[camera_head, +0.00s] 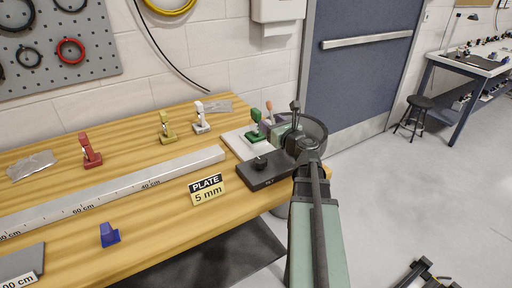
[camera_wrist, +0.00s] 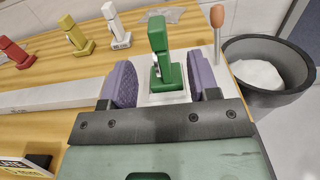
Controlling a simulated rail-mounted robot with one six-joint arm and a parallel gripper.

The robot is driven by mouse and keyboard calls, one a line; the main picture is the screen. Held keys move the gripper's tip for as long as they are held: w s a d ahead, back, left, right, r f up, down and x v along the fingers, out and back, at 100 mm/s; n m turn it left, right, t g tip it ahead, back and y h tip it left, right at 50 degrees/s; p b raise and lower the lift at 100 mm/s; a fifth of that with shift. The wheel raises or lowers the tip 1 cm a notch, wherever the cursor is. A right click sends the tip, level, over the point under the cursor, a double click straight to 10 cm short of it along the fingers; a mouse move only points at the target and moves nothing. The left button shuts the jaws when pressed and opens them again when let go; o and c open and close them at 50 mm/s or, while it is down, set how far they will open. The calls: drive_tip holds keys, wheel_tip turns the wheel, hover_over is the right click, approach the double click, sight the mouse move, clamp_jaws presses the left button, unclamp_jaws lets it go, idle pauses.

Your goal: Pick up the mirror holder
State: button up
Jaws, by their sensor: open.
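Several small upright clamp-like holders stand on the wooden bench; which one is the mirror holder I cannot tell. A green one (camera_head: 255,131) stands on a pale plate (camera_head: 236,140) at the bench's right end. In the wrist view the green holder (camera_wrist: 158,48) stands between the two purple finger pads of my gripper (camera_wrist: 161,80), with space on both sides. My gripper is open and empty. White (camera_head: 201,122), yellow (camera_head: 166,131) and red (camera_head: 89,154) holders stand in a row to the left.
A long ruler bar (camera_head: 120,187) lies along the bench. A black base block (camera_head: 262,172), a "PLATE 5 mm" sign (camera_head: 207,190) and a blue piece (camera_head: 109,235) are nearer. A dark bin (camera_wrist: 268,70) stands right, beside an orange-handled tool (camera_wrist: 217,20).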

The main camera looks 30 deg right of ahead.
sight(254, 109)
drive_tip(key=w, duration=1.1)
drive_tip(key=shift+d+r, duration=0.1)
drive_tip(key=shift+r, duration=0.1)
clamp_jaws()
